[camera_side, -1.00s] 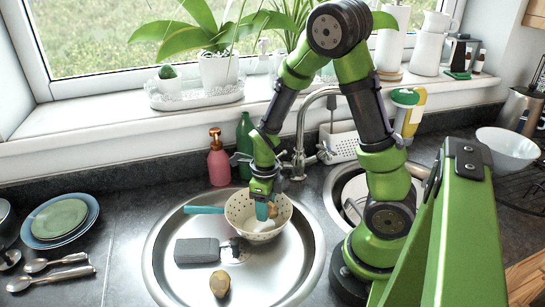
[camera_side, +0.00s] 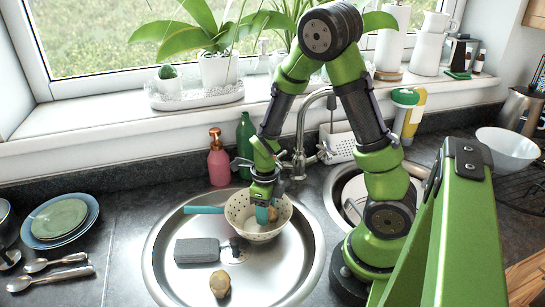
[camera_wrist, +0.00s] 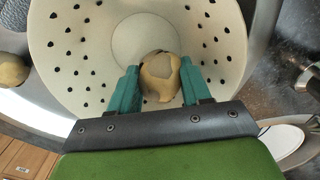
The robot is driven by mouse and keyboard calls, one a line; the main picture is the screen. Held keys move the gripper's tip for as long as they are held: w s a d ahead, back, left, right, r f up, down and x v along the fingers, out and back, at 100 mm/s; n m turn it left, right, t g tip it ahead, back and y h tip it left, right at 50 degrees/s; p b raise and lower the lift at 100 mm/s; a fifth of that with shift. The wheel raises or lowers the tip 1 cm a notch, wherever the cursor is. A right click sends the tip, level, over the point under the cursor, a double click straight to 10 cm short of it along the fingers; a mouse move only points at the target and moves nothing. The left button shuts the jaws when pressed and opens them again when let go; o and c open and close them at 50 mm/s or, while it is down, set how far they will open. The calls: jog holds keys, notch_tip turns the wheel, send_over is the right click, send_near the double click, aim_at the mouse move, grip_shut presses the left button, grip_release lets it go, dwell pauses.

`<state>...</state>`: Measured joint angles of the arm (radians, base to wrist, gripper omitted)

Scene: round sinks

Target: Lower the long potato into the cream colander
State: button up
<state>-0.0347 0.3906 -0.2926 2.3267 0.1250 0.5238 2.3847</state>
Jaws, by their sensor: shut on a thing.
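My gripper (camera_side: 267,214) is shut on the long potato (camera_wrist: 160,80), a tan potato with a greyish patch, seen nearly end-on between the teal fingers in the wrist view. In the side view the potato (camera_side: 273,212) shows partly behind the fingers. The cream colander (camera_side: 236,222) has dark holes and a teal handle, and stands in the round sink. It also fills much of the wrist view (camera_wrist: 60,62). My fingertips and the potato are inside its rim. Whether the potato touches the colander's bottom cannot be told.
A second potato (camera_side: 220,284) lies at the front of the steel sink (camera_side: 285,275), outside the colander. A grey block-shaped thing (camera_side: 197,250) lies left of the colander. The tap (camera_side: 300,140) rises close behind my gripper, with a pink soap bottle (camera_side: 219,160) nearby.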

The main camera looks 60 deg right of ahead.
jog(key=shift+f, duration=0.7)
dwell(0.3)
jog(key=o, duration=1.1)
jog(key=shift+o, duration=0.2)
notch_tip(320, 180, up, 17)
jog(key=s+a+r+n+t+y, duration=0.1)
jog(key=s+a+r+n+t, duration=0.1)
jog(key=n, duration=1.3)
jog(key=s+a+r+n+t+y, duration=0.1)
jog(key=s+a+r+n+t, duration=0.2)
jog(key=n, duration=1.2)
jog(key=a+r+t, duration=0.2)
jog(key=a+r, duration=0.2)
jog(key=a, duration=0.1)
jog(key=shift+s+r, duration=0.15)
jog(key=shift+r, duration=0.05)
